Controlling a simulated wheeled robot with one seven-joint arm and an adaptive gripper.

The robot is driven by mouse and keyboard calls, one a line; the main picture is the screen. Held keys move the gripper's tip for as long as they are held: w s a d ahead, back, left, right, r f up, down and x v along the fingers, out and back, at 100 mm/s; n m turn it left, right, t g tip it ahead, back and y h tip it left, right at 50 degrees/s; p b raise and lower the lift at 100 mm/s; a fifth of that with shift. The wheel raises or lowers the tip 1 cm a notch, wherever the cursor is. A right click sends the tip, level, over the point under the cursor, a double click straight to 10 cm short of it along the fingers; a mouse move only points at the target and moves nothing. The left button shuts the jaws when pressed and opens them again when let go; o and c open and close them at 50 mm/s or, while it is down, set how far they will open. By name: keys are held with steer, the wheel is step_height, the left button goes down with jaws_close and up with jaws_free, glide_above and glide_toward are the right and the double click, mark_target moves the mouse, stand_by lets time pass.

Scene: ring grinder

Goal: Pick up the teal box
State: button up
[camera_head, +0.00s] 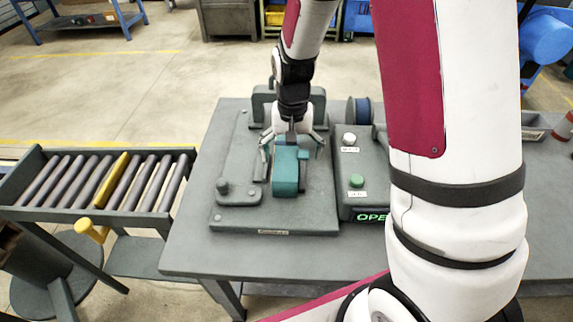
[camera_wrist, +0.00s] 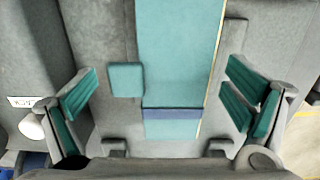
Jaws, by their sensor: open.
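The teal box (camera_head: 286,176) sits on the grey machine plate on the workbench, in the middle of the head view. In the wrist view the teal box (camera_wrist: 178,50) runs down from the top edge, with a small teal block (camera_wrist: 126,79) at its left and a blue strip across its lower end. My gripper (camera_head: 291,150) is above the far part of the box. Its fingers are spread to either side of it. In the wrist view my gripper (camera_wrist: 165,102) has teal-padded fingers standing apart from the box, with nothing held between them.
The grey plate (camera_head: 235,205) carries a small knobbed fixture (camera_head: 238,191) left of the box. A control panel (camera_head: 356,205) with white and green buttons stands at the right. A roller conveyor (camera_head: 95,182) adjoins the bench at left. The bench front (camera_head: 270,260) is clear.

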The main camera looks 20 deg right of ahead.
steer(key=shift+f, duration=0.45)
steer(key=shift+c, duration=0.2)
steer(key=c, duration=1.2)
steer(key=shift+r, duration=0.1)
steer(key=shift+r, duration=1.8)
steer(key=s+r+p, duration=0.1)
steer(key=s+p, duration=0.1)
steer(key=s, duration=1.4)
steer(key=shift+r, duration=0.2)
